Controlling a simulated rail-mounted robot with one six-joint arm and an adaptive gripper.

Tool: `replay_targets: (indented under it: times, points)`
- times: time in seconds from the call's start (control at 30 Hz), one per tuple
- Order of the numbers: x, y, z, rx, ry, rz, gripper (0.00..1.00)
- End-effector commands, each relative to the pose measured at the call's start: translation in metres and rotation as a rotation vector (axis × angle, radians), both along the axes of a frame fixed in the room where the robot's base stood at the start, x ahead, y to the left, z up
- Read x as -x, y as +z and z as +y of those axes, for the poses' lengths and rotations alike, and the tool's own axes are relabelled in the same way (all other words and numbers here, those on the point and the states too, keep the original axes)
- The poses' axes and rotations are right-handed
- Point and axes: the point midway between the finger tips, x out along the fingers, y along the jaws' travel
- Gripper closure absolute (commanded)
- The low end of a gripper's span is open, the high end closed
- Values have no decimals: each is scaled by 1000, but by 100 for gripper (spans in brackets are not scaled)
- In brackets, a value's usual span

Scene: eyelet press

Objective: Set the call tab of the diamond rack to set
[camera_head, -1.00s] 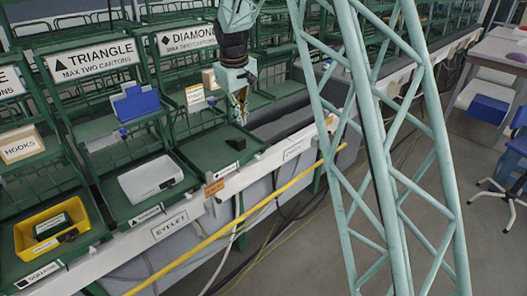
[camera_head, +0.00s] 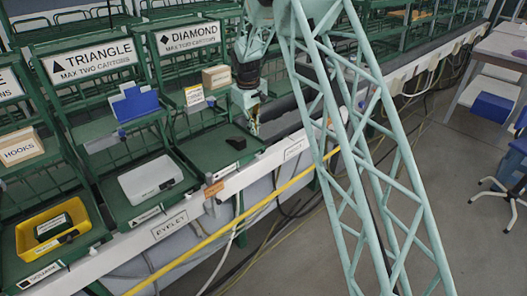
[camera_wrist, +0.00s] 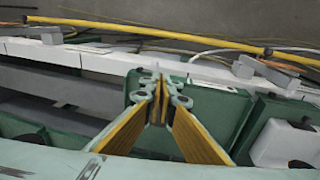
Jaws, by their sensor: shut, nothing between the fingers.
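The diamond rack carries a white DIAMOND sign (camera_head: 187,38). A small orange piece (camera_head: 213,189) sits on the white front rail at the left of this rack's lower tray (camera_head: 207,157); I cannot tell whether it is the call tab, or its setting. In the wrist view, grey tab-like pieces (camera_wrist: 243,67) sit along the white rail, with no readable marking. My gripper (camera_head: 254,132) is over the right part of the diamond rack's lower tray, apart from the orange piece. Its yellow-lined fingers (camera_wrist: 161,88) are shut and empty.
A black piece (camera_head: 236,143) lies on the diamond lower tray, and a carton (camera_head: 216,76) sits higher up. The triangle rack (camera_head: 92,60) holds a white bin (camera_head: 150,179). A yellow hose (camera_head: 235,222) runs along the rail front.

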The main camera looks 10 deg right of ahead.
Motion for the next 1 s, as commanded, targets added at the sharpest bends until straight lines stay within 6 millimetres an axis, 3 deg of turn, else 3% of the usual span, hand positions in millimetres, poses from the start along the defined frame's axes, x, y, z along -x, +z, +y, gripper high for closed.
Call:
replay_targets:
  times: [0.3,1.0]
  points:
    - [-12,-21,2,4,15,7,100]
    - [-13,-31,1,5,17,8,100]
